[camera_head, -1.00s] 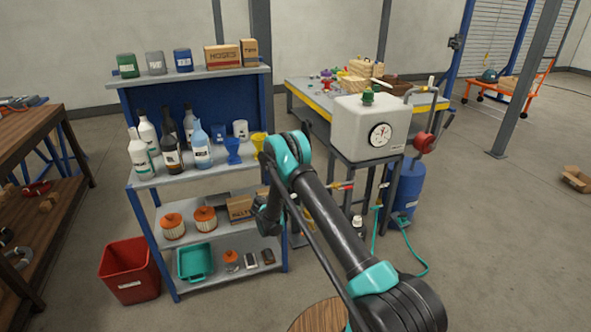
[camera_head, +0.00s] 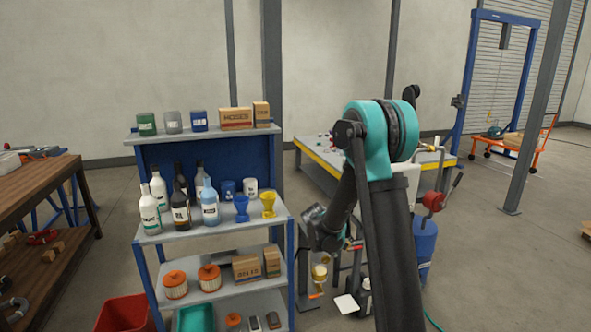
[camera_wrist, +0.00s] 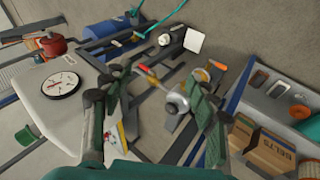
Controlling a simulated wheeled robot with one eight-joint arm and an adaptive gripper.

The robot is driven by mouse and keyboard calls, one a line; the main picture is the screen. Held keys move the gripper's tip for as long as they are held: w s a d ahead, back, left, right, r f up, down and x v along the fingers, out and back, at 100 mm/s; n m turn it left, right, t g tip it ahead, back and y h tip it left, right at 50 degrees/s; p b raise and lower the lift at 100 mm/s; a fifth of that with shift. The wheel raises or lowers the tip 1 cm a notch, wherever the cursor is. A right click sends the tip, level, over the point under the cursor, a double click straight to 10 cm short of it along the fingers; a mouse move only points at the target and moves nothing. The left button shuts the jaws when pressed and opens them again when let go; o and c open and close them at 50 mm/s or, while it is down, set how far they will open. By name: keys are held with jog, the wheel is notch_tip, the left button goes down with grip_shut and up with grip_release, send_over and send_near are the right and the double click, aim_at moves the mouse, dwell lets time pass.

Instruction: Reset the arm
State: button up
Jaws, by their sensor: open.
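My gripper (camera_wrist: 163,88) is open in the wrist view, with a dark green finger on each side. A silver metal fitting (camera_wrist: 178,102) shows between the fingers; whether they touch it I cannot tell. In the head view my arm rises at the right and bends over at a teal joint, with the forearm hanging down in front of the pump stand. The gripper's fingers are not clear there. My arm hides most of the white box with the dial, which shows in the wrist view (camera_wrist: 62,95).
A blue-grey shelf (camera_head: 225,222) with bottles, funnels, filters and boxes stands left of my arm. A blue tank (camera_head: 426,240) and red valve (camera_head: 434,201) are at right. A red bin (camera_head: 122,313) sits low left. Floor at far right is mostly clear.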

jog(key=s+r+m+y, duration=0.1)
jog(key=s+y, duration=0.2)
jog(key=s, duration=1.3)
jog(key=s+d+r+m+g+y, duration=0.1)
jog(key=s+m+y, duration=0.1)
jog(key=s, duration=1.5)
jog(key=shift+d+r+m+y, duration=0.25)
jog(key=shift+r+m+y, duration=0.05)
jog(key=shift+r+y, duration=0.1)
